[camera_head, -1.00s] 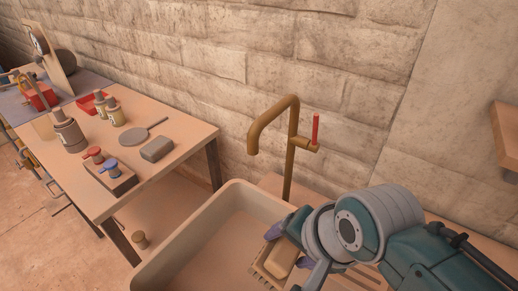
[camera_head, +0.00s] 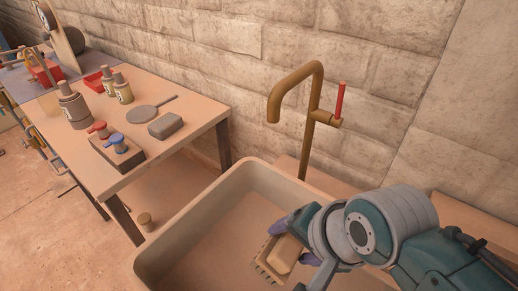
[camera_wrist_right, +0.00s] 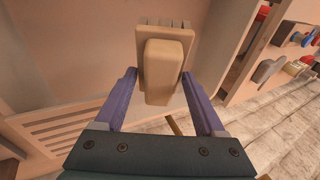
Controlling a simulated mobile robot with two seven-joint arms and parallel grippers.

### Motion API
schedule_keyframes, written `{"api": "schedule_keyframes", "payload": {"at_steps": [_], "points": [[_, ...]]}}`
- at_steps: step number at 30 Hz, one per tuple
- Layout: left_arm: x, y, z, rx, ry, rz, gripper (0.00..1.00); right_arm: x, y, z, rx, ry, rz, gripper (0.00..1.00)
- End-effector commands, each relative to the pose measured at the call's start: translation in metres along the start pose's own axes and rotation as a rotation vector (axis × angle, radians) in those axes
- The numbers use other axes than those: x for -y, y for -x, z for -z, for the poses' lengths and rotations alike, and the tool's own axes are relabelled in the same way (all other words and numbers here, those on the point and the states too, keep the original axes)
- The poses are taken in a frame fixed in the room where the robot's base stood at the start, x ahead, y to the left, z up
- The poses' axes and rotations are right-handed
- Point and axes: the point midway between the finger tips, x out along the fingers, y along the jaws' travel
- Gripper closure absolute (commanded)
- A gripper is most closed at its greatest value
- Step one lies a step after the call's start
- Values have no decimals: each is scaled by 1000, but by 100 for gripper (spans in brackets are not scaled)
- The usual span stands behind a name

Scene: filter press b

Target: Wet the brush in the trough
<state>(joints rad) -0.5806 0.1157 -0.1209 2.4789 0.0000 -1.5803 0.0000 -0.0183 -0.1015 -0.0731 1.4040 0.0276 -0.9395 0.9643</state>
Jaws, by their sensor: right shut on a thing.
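The brush (camera_head: 284,256) is a tan block with a raised handle and short bristles. My right gripper (camera_head: 300,250) is shut on it and holds it over the right part of the trough (camera_head: 195,228). In the right wrist view the brush (camera_wrist_right: 165,70) sits between the purple fingers of the gripper (camera_wrist_right: 165,88), with its bristles at the far edge. The trough is a deep beige basin. Its inside looks plain, and I cannot tell whether it holds water. My left gripper is not in view.
A brass tap (camera_head: 315,95) with a red lever (camera_head: 340,100) stands behind the trough. A table (camera_head: 190,140) at the left carries bottles, a grey block (camera_head: 166,125), a round paddle (camera_head: 145,113) and a box with red and blue knobs (camera_head: 117,150). A slatted board (camera_wrist_right: 60,128) lies beside the trough.

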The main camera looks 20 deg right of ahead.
Motion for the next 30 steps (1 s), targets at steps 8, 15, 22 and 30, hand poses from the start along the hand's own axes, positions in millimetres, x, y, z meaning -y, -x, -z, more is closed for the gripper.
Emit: {"api": "schedule_keyframes", "payload": {"at_steps": [8, 15, 22, 30], "points": [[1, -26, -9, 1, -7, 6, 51, -14, -32, -5, 0, -1, 2, 73], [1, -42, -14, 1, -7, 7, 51, -23, -51, -8, 0, 0, 2, 73], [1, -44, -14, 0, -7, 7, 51, -25, -55, -8, -1, 0, 3, 73], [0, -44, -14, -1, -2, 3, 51, -25, -55, -8, 0, 0, 2, 73]]}}
